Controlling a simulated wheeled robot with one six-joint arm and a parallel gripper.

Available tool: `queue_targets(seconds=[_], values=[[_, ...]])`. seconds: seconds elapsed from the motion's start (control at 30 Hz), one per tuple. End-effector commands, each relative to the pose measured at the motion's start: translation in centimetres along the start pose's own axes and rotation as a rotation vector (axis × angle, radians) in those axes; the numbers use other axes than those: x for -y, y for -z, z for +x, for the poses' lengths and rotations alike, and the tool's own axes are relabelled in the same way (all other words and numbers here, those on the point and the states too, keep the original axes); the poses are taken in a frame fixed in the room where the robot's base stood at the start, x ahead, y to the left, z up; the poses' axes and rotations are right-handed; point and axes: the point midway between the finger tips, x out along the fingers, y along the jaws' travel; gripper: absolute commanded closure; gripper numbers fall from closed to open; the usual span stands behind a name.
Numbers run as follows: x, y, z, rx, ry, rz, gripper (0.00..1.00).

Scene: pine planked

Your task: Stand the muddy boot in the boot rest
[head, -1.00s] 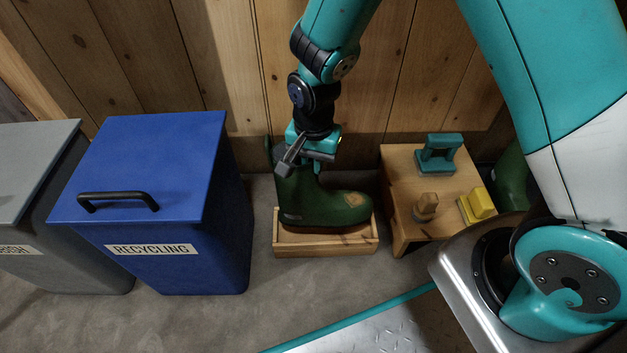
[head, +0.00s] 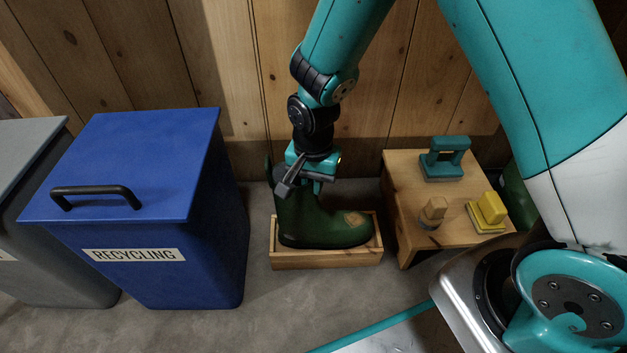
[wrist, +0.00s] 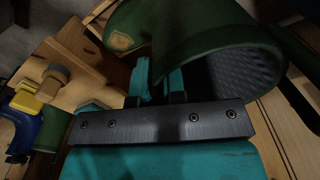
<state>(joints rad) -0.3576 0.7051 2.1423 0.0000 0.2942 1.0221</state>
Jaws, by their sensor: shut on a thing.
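The green boot (head: 318,222) has a brown mud patch on its toe and stands upright, toe to the right. It is in or just over the wooden boot rest (head: 330,260), a low open box on the floor; the front wall hides part of the sole, so I cannot tell if it bears on the bottom. My gripper (head: 305,178) is shut on the boot's upper rim from above. In the wrist view the boot's shaft opening (wrist: 225,65) is by the fingers (wrist: 165,90), and the mud patch (wrist: 120,41) shows beyond.
A blue recycling bin (head: 150,200) stands left of the rest, with a grey bin (head: 40,240) beyond. A small wooden bench (head: 400,190) at right holds a teal-handled brush (head: 445,158), a wooden-handled brush (head: 433,212) and a yellow one (head: 488,211). Another green boot (head: 514,190) is partly hidden.

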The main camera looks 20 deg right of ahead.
Motion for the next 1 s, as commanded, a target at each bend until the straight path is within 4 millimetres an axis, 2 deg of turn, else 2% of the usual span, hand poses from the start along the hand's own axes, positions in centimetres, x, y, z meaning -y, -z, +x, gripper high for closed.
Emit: queue_targets(seconds=[0.8, 0.83, 0.9, 0.93, 1.0], values=[[0.0, 0.0, 1.2, -0.001, 0.001, 0.000, 1.00], [0.0, 0.0, 1.1, -0.001, 0.001, 0.000, 0.82], [0.0, 0.0, 1.1, -0.001, 0.001, 0.000, 0.66], [0.0, 0.0, 1.1, -0.001, 0.001, 0.000, 0.59], [0.0, 0.0, 1.1, -0.001, 0.001, 0.000, 0.59]])
